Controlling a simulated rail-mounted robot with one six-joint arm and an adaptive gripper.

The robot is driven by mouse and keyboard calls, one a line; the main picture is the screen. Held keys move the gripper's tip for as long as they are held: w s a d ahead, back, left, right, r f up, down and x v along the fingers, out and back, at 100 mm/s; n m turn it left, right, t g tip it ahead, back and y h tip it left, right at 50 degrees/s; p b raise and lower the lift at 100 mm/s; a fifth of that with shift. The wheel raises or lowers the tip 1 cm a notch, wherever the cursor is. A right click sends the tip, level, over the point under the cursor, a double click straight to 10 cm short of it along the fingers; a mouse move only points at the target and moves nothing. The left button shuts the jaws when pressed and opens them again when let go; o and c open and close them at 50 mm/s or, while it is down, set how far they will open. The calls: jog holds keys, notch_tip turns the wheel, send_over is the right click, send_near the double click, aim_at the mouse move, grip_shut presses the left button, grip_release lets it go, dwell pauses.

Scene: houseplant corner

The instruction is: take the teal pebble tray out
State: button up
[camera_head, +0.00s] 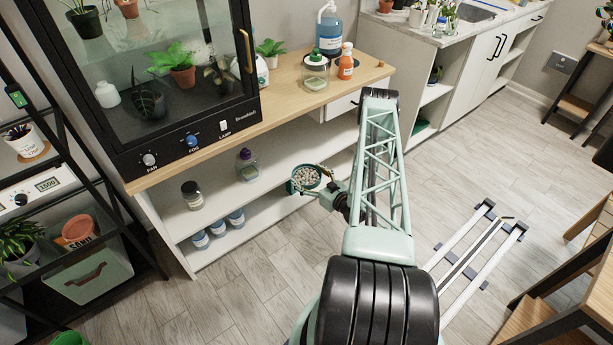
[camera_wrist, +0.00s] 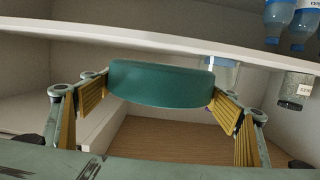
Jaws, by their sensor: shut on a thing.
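The teal pebble tray (camera_wrist: 160,84) is a round, shallow dish held between the yellow-padded fingers of my gripper (camera_wrist: 160,96) in the wrist view. My gripper is shut on its two sides. In the head view the tray (camera_head: 292,186) shows its pale pebbles and teal rim at the end of my gripper (camera_head: 318,186). It is in the air in front of the open shelves of the wooden-topped cabinet (camera_head: 285,152). Whether the tray is fully clear of the shelf edge, I cannot tell.
A dark jar (camera_head: 192,195) and a purple-capped bottle (camera_head: 248,165) stand on the cabinet's shelf, with blue-labelled bottles (camera_head: 218,227) below. A glass plant case (camera_head: 160,75) stands on the top. The wooden floor (camera_head: 250,280) in front is clear.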

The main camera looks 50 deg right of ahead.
jog(key=shift+s, duration=0.1)
jog(key=f+p+v, duration=0.2)
jog(key=p+v, duration=0.1)
jog(key=v, duration=1.2)
jog(key=shift+s+f, duration=0.15)
jog(key=shift+s, duration=0.2)
dwell(0.3)
jog(key=shift+a, duration=0.15)
jog(key=shift+a, duration=0.1)
dwell(0.7)
